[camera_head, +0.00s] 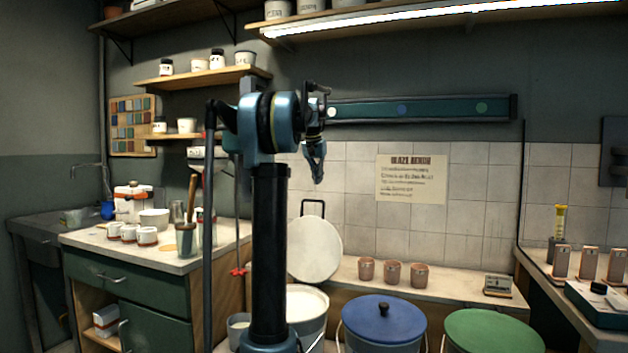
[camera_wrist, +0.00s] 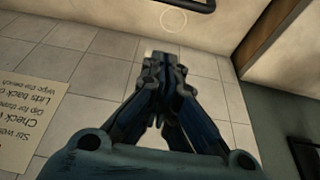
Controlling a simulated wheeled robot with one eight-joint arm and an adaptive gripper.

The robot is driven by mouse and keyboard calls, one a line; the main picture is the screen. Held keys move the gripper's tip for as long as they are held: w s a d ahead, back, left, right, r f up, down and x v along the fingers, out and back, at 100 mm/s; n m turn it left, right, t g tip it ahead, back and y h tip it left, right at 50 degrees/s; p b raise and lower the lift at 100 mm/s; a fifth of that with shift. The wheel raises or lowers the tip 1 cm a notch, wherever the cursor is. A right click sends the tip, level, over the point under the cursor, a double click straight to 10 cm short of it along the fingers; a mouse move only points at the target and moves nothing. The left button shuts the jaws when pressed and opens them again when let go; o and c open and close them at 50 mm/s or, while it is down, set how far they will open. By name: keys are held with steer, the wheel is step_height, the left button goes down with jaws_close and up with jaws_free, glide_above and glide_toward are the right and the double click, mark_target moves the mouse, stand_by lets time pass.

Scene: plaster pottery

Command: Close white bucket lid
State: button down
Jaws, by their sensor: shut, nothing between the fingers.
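The white bucket (camera_head: 308,308) stands low at the centre, partly hidden behind my arm's column. Its round white lid (camera_head: 314,248) stands upright, tilted up at the back of the bucket, with a dark handle loop (camera_head: 313,208) above it. The bucket's top looks open, showing pale contents. My gripper (camera_head: 318,178) is high above the lid, in front of the tiled wall, pointing down, shut and empty. In the wrist view my gripper (camera_wrist: 163,62) has its fingers together, with only wall tiles behind it. No contact with the lid shows.
A blue-lidded bucket (camera_head: 383,322) and a green-lidded bucket (camera_head: 492,332) stand to the right. Several clay cups (camera_head: 393,273) and a scale (camera_head: 499,285) sit on the bench behind. A crowded counter (camera_head: 225,245) is at left. Air around my gripper is clear.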

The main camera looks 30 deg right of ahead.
step_height(320, 180, down, 7)
steer(key=s+a, duration=0.1)
steer(key=shift+r, duration=0.2)
steer(key=shift+s+a, duration=0.1)
steer(key=shift+a, duration=0.1)
stand_by(0.4)
